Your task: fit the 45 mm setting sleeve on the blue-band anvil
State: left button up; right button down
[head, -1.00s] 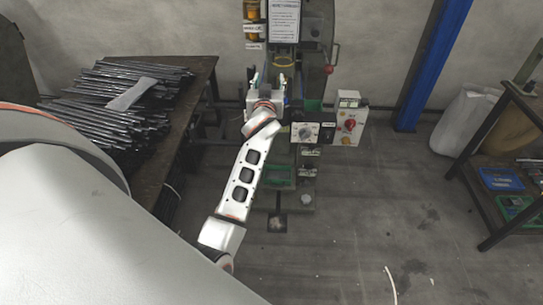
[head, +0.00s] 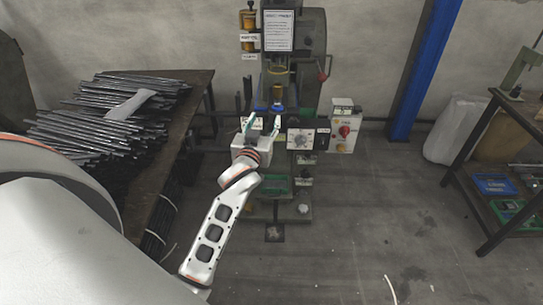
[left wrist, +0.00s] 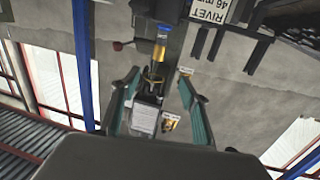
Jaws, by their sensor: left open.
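The press (head: 311,45) stands against the wall, with the blue-band anvil (head: 277,107) at its front. A brass-coloured sleeve (head: 277,92) stands upright on the anvil, above the blue band. In the left wrist view the sleeve (left wrist: 158,53) and blue band (left wrist: 162,33) are in line, beyond the fingertips. My left gripper (head: 262,122) is open and empty, in front of the anvil and apart from the sleeve. Its two green-padded fingers also show in the left wrist view (left wrist: 158,95). How fully the sleeve is seated is too small to tell. My right gripper is not in view.
A yellow ring (head: 278,68) is above the sleeve. Labelled brass-coloured pieces (head: 249,21) are on the press's left side. A control box (head: 345,128) with a red button stands right.

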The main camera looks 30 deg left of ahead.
pick_arm(q)
jog(key=s+d+f+m+h+b, duration=0.1)
jog(key=s+d+f+h+b, duration=0.1)
jog(key=s+d, duration=0.5)
jog(key=shift+f+m+t+h, duration=0.3)
jog(key=shift+f+m, duration=0.1)
jog(key=shift+f, duration=0.4)
jog(key=v, duration=1.2)
jog(key=shift+f, duration=0.1)
jog(key=s+d+f+m+g+h, duration=0.2)
jog(key=s+d+f, duration=0.1)
jog(key=f, duration=0.6)
jog(key=s+d+f+m+g+h, duration=0.2)
jog(key=s+d+f, duration=0.1)
jog(key=f, duration=0.7)
jog(key=s+d+f+m+g+h, duration=0.2)
jog(key=s+d+f, duration=0.1)
jog(key=f, duration=0.7)
jog(key=shift+d+m, duration=0.3)
jog(key=shift+d, duration=0.15)
